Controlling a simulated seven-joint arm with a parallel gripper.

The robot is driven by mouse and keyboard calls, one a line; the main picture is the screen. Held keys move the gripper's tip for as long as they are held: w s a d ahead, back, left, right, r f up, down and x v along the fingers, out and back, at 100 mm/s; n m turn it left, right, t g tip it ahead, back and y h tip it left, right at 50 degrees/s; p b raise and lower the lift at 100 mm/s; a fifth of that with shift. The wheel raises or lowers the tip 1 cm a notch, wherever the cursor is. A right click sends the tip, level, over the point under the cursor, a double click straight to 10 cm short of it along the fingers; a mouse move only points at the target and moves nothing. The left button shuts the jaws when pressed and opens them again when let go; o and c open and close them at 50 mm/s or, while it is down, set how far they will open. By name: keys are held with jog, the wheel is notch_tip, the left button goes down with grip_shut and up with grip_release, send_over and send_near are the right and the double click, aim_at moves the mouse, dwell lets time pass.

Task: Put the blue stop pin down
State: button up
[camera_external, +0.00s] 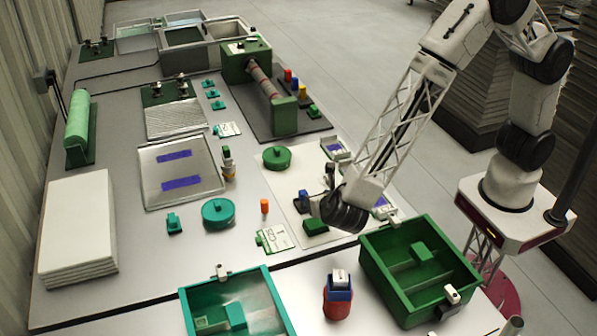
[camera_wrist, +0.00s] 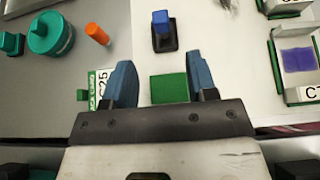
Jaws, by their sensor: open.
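The blue stop pin (camera_wrist: 161,20) stands in a small black holder (camera_wrist: 164,38) on the white sheet. In the external view the pin (camera_external: 303,200) shows just left of my wrist. My gripper (camera_wrist: 160,68) is open, and nothing shows held between its blue fingers. The pin lies beyond the fingertips in the wrist view, apart from them. A green block (camera_wrist: 169,88) shows below, between the fingers, and in the external view it (camera_external: 315,227) sits just under my gripper. In the external view my wrist largely hides the fingers.
An orange cylinder (camera_external: 264,206), a teal round part (camera_external: 218,213) and a labelled card (camera_external: 272,238) lie to the left. A green bin (camera_external: 440,290), a teal bin (camera_external: 190,307) and a red-blue bottle (camera_external: 338,298) stand in front. A green round part (camera_external: 277,157) lies behind.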

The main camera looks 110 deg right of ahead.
jog(key=shift+a+r, duration=0.2)
jog(key=shift+a, duration=0.15)
jog(key=shift+r, duration=0.1)
dwell(0.4)
jog(key=s+r+m+g+y, duration=0.1)
jog(key=s+r+m+y, duration=0.65)
jog(key=s+r, duration=1.25)
jog(key=s+a+r+m+t+y, duration=0.1)
jog(key=s+a+r+m, duration=0.1)
jog(key=s, duration=0.5)
jog(key=s+a+r+m+t+y, duration=0.1)
jog(key=s+a+r+m+y, duration=0.1)
jog(key=s+m, duration=0.3)
jog(key=s+a+r+m+t+y, duration=0.1)
jog(key=s+a+r+m, duration=0.1)
jog(key=s, duration=0.9)
notch_tip(320, 180, up, 2)
jog(key=shift+a+m+t+y, duration=0.25)
jog(key=shift+m+t+y, duration=0.1)
jog(key=shift+m, duration=0.5)
